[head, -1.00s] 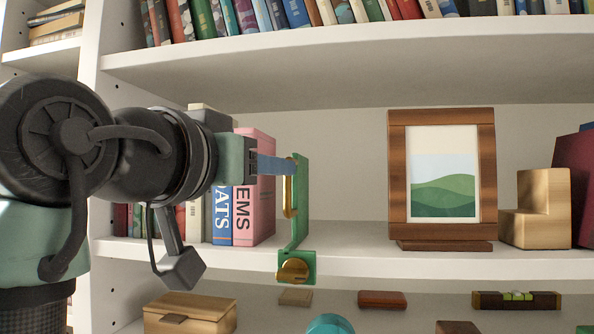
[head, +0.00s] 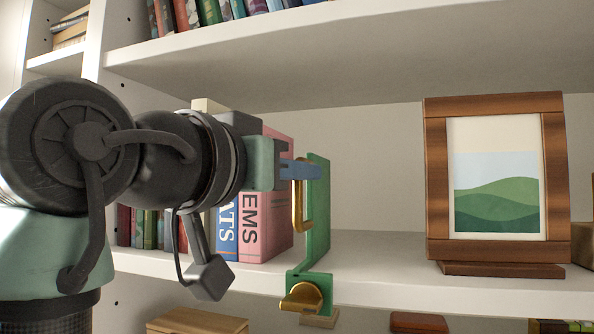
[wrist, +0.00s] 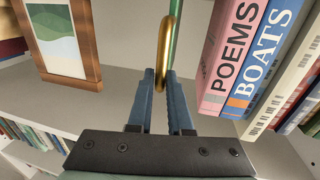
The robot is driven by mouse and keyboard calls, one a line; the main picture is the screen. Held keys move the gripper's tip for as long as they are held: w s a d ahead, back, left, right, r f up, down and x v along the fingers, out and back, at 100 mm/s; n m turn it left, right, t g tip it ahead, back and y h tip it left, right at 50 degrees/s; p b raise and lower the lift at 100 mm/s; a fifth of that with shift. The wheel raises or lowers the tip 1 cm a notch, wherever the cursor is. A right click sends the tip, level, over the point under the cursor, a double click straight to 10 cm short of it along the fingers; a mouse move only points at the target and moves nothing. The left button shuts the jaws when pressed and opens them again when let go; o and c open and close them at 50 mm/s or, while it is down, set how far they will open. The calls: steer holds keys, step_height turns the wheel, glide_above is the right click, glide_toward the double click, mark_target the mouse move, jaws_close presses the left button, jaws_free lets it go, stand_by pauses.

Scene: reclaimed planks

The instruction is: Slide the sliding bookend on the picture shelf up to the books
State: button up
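The sliding bookend (head: 318,215) is a green upright plate on the picture shelf (head: 385,275), with a brass loop handle and a brass knob (head: 303,297) at the shelf's front edge. The books (head: 264,215), including pink POEMS and blue BOATS, stand upright to its left. In the wrist view POEMS (wrist: 230,55) is right of the bookend (wrist: 177,35), with a gap between them. My gripper (head: 300,170) reaches in from the left, in front of the books. In the wrist view its blue fingers (wrist: 161,78) are shut on the brass handle (wrist: 165,50).
A wooden picture frame (head: 436,180) stands on the shelf to the right, with bare shelf between it and the bookend. The upper shelf (head: 380,50) overhangs. Below are a wooden box (head: 195,320) and small blocks.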

steer(key=shift+w+d, duration=0.1)
jaws_close()
stand_by(0.9)
steer(key=shift+f, duration=0.1)
